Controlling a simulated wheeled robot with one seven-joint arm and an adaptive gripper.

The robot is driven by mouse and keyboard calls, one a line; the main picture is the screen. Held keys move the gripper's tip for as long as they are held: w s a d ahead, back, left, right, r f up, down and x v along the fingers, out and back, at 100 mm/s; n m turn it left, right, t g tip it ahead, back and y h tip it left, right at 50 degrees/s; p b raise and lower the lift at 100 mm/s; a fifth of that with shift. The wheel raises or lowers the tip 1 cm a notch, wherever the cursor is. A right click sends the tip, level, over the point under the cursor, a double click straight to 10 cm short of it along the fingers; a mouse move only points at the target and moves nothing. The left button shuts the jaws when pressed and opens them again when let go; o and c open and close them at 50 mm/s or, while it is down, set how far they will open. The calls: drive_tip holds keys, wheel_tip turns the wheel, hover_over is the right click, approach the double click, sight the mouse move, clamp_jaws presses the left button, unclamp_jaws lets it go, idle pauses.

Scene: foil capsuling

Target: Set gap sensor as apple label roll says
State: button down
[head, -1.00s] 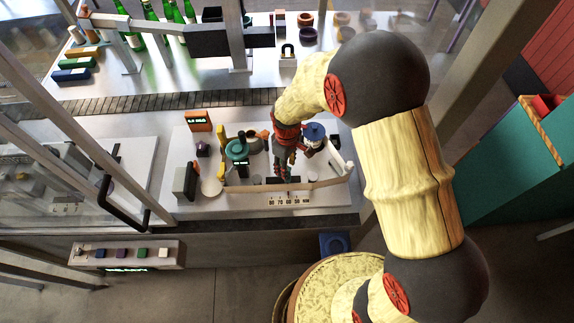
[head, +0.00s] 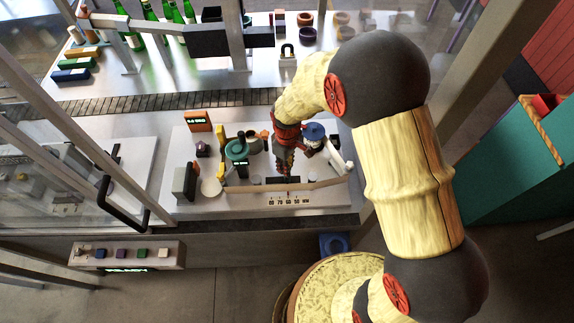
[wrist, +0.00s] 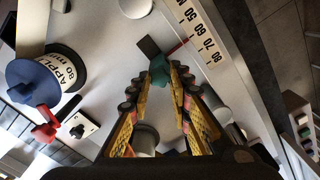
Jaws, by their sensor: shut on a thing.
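My gripper (wrist: 160,80) is shut on a small teal knob (wrist: 158,73) beside a dark block (wrist: 148,46). A thin red pointer line runs from there to the white scale (wrist: 201,32), which is marked 50 to 80. The line meets the scale around 60 to 70; the exact mark is unclear. The apple label roll (wrist: 68,75) is white with a blue hub, reads "APPL" and "80 m", and is partly cut off by viewing angle. In the head view the gripper (head: 286,177) reaches down just behind the scale (head: 290,201), left of the blue-topped roll (head: 314,131).
A green-topped roll (head: 236,150) stands left of my gripper. An orange-framed display (head: 198,121) stands behind it. A long beige bar (head: 318,184) runs close by the scale. A button panel (head: 126,254) is at the front left. Bottles (head: 171,12) stand at the back.

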drive_tip(key=a+b, duration=0.1)
drive_tip(key=a, duration=0.5)
drive_tip(key=shift+w+a, duration=0.1)
drive_tip(key=shift+a, duration=0.05)
drive_tip(key=c, duration=1.7)
unclamp_jaws()
drive_tip(key=shift+a, duration=0.15)
drive_tip(key=shift+o, duration=0.4)
drive_tip(key=shift+r, duration=0.1)
wheel_tip(320, 180, up, 8)
